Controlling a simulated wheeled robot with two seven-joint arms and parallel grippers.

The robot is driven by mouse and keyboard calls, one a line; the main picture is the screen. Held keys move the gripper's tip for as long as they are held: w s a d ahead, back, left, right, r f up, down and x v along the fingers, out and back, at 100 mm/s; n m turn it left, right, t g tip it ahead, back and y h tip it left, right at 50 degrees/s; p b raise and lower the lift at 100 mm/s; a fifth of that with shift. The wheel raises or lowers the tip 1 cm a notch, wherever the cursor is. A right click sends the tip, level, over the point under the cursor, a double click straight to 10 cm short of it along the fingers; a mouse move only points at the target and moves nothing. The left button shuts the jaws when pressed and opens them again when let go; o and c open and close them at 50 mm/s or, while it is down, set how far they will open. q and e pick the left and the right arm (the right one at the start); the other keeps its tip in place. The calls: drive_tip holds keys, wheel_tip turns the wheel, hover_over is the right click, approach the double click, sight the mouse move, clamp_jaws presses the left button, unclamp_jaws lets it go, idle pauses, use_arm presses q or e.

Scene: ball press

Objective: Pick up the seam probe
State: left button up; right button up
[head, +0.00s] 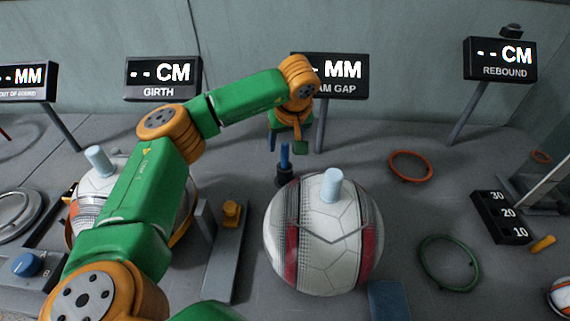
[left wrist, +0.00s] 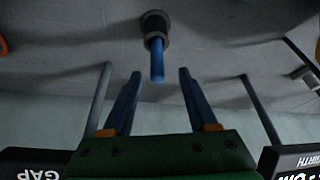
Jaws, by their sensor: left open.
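The seam probe (head: 284,156) is a blue rod standing in a dark round holder (head: 284,178) behind the middle ball. In the left wrist view the probe (left wrist: 157,62) points out of its holder (left wrist: 155,32), between and just beyond the two blue fingertips. My left gripper (head: 284,146) hangs over the holder area, open and empty, with its fingers (left wrist: 160,74) apart on either side of the probe's line. No contact shows. One finger is partly hidden in the head view. My right gripper is not in view.
A white and red ball (head: 310,240) with a pale blue peg stands just in front of the holder. The SEAM GAP display (head: 335,75) stands behind on a post. A red ring (head: 410,167) and green ring (head: 450,263) lie to the right. My left arm covers another ball.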

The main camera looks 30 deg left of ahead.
sight(285, 163)
use_arm(q)
drive_tip(key=x, duration=0.5)
drive_tip(key=shift+d+f, duration=0.15)
drive_tip(key=shift+d, duration=0.1)
clamp_jaws()
